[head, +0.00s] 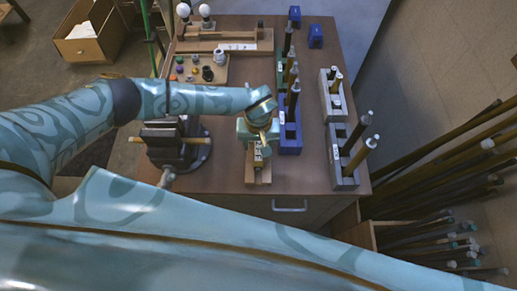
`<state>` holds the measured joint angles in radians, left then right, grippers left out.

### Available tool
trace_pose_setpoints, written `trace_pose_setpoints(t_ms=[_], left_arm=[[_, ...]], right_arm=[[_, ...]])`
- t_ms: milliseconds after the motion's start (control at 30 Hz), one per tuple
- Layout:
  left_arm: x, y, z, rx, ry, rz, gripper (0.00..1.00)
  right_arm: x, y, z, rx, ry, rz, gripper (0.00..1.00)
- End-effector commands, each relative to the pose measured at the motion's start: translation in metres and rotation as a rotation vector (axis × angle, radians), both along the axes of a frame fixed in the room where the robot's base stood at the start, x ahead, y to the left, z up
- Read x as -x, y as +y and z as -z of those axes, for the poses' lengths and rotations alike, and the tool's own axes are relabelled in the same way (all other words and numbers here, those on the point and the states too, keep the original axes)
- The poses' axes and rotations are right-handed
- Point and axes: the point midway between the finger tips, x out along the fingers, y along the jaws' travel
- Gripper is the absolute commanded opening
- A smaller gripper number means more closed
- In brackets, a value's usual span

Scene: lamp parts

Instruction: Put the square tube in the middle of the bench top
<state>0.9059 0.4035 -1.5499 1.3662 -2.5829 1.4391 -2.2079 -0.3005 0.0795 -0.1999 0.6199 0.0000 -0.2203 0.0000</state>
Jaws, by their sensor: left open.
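My left gripper (259,146) is open and points down near the front middle of the bench top (222,172). It is over a light wooden block (258,176) with a narrow upright part, and its jaws partly hide that part. I cannot tell whether the jaws touch it. Several tubes stand upright in racks to the right, among them one with a pale tip (357,132) in the near grey rack (343,180). I cannot tell which piece is the square tube. My right gripper is out of view.
A dark vise (165,150) is at the left. A parts board (213,86) and white bulbs (205,10) are farther back. Bare bench shows near the front edge.

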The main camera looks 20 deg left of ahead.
Motion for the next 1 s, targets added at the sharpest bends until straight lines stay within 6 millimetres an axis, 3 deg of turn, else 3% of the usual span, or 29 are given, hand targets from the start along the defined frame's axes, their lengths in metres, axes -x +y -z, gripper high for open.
trace_pose_setpoints(t_ms=[133,400,600,1000], left_arm=[[0.001,-0.001,0.022,0.002,0.002,-0.001,0.53],[0.000,-0.001,0.025,0.002,-0.001,-0.001,0.53],[0.000,0.000,0.025,0.001,0.001,-0.001,0.03],[-0.001,0.000,0.018,0.001,-0.002,0.000,0.00]], right_arm=[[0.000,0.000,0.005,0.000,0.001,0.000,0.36],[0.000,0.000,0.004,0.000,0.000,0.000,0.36],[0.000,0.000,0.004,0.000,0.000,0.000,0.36],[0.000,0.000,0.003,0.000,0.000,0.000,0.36]])
